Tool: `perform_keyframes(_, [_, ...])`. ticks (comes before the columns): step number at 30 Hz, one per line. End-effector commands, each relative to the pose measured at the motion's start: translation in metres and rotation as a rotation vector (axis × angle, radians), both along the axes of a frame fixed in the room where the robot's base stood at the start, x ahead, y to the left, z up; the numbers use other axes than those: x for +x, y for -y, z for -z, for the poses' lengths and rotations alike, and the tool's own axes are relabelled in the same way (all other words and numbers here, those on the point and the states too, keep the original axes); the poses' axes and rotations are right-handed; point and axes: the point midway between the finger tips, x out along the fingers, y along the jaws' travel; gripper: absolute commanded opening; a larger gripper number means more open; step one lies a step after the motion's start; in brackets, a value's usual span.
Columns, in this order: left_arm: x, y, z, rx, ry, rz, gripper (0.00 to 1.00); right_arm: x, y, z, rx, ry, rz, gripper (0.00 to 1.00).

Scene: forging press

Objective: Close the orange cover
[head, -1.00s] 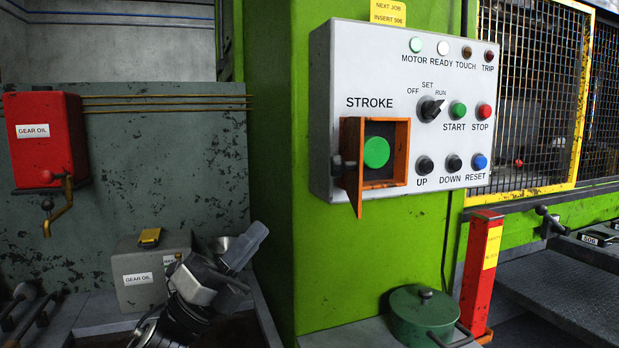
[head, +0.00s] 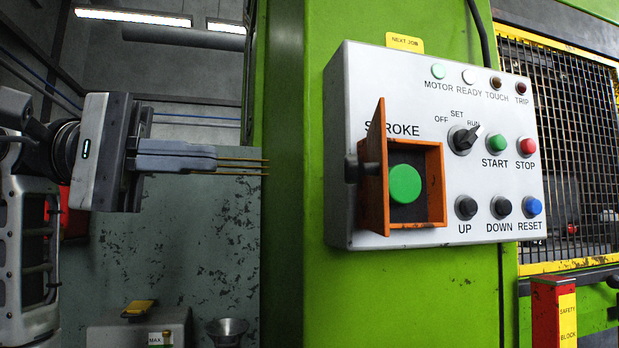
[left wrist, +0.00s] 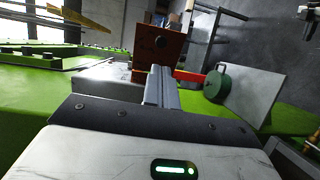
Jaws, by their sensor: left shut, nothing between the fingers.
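The orange cover (head: 374,180) stands swung open on the left side of an orange box (head: 437,190) around a round green button (head: 404,184), on the white control panel (head: 348,85). The button is uncovered. A dark knob sits on the cover's left side. My left gripper (head: 213,158) is shut and empty, left of the panel at about the cover's height, its fingers pointing right. A clear gap shows between fingertips and cover in the head view. In the left wrist view, the orange cover (left wrist: 160,42) stands beyond my shut fingers (left wrist: 161,88). My right gripper is out of view.
The green press column (head: 285,230) stands behind and left of the panel. A selector knob (head: 465,138) and several buttons sit right of the cover. A red safety block (head: 552,310) and yellow-framed mesh guard (head: 560,140) are at right.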

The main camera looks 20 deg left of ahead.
Motion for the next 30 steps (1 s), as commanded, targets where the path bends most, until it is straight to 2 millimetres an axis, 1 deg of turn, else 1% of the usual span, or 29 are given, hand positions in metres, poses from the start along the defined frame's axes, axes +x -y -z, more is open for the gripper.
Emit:
perform_keyframes(1, [0.003,0.012,0.001,0.003,-0.001,0.005,0.0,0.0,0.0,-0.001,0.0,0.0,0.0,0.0])
perform_keyframes(9, [0.016,0.068,0.004,0.001,-0.002,0.007,0.0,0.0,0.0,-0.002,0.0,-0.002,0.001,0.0])
perform_keyframes(15, [0.024,0.098,0.006,-0.001,-0.003,0.007,0.0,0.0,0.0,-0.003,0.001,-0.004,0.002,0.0])
perform_keyframes(18, [0.026,0.106,0.007,-0.001,-0.003,0.005,0.0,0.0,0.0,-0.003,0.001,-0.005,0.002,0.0])
perform_keyframes(21, [0.027,0.109,0.007,-0.001,-0.003,0.003,0.0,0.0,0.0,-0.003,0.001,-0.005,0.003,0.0])
perform_keyframes(30, [0.028,0.11,0.008,-0.001,-0.004,0.002,0.0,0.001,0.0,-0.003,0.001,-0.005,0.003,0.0])
